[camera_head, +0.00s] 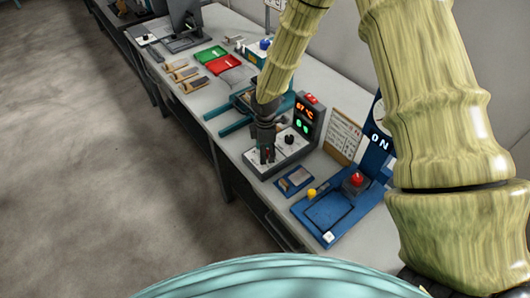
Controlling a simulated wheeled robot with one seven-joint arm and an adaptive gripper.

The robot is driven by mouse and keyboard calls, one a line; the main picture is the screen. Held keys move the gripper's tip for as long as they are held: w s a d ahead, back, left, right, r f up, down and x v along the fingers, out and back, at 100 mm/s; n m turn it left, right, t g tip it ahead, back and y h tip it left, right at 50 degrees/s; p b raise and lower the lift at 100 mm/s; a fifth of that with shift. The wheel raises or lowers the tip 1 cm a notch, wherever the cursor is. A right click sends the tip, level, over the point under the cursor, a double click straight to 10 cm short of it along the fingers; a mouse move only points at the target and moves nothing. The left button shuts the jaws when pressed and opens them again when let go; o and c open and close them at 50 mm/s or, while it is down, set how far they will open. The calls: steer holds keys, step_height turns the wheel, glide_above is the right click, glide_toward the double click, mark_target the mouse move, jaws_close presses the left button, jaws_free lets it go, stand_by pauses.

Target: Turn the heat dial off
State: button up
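A grey control panel (293,151) with a pale top sits on the bench below a dark display (309,112) that reads about 67 °C in orange, with green marks under it. A black knob (289,139) shows on the right part of the panel. My gripper (267,156) points down over the left part of the panel, with its fingertips at or close to the surface. It hides what lies under it, so I cannot tell whether it touches a dial there. The fingers are too small and dark to show whether they are open or shut.
A blue station (324,217) with a red button (356,179), a yellow knob (311,193) and an "ON" sign (379,142) stands at the right. A teal frame (236,125) is left of the panel. Red (223,65) and green (211,54) trays lie farther back.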

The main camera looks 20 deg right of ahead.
step_height(320, 180, up, 12)
steer(key=shift+f, duration=0.2)
steer(key=shift+s, duration=0.1)
stand_by(0.3)
stand_by(0.4)
